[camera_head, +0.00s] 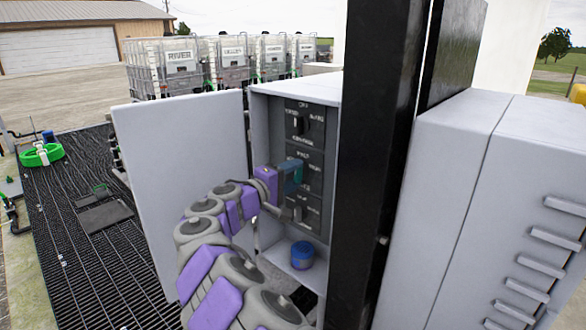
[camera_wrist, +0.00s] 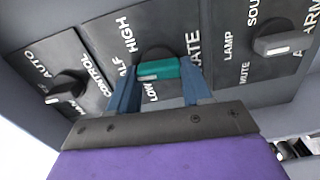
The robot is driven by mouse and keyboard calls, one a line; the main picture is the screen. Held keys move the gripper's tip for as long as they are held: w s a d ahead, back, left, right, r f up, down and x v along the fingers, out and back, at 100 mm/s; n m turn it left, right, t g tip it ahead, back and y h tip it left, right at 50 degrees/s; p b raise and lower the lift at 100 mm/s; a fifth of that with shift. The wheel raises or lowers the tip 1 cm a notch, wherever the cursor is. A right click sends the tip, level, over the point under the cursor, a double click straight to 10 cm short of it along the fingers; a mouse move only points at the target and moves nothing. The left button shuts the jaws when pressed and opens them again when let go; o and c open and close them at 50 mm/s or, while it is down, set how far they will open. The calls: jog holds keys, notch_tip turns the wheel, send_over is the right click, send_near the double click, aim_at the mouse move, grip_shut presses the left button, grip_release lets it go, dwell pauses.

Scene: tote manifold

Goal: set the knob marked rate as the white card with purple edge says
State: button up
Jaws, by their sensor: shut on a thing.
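The rate knob (camera_wrist: 158,69) has a teal handle with a pale line and sits on a dark plate. HIGH, LOW and a partly hidden HALF are lettered around it, with RATE to the right in the wrist view. My gripper (camera_wrist: 157,88) has its blue fingers on either side of the handle and is shut on it. In the head view my gripper (camera_head: 290,175) reaches into the open grey cabinet at the middle plate and hides most of the knob. I cannot tell which mark the knob points to. The white card with purple edge shows in neither view.
The control knob (camera_wrist: 68,88) and alarm knob (camera_wrist: 278,42) flank the rate plate in the wrist view. The cabinet door (camera_head: 185,185) stands open at left. A blue container (camera_head: 302,255) sits low inside. A black post (camera_head: 372,150) stands close at right.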

jog(key=shift+a+f+n, duration=0.1)
jog(key=shift+f+n, duration=0.15)
jog(key=shift+n, duration=0.15)
jog(key=o, duration=0.7)
jog(key=shift+c, duration=0.2)
jog(key=o, duration=0.4)
jog(key=shift+a, duration=0.3)
jog(key=shift+r, duration=0.1)
jog(key=b+v, duration=0.1)
jog(key=v, duration=1.6)
jog(key=shift+a, duration=0.2)
jog(key=shift+s, duration=0.1)
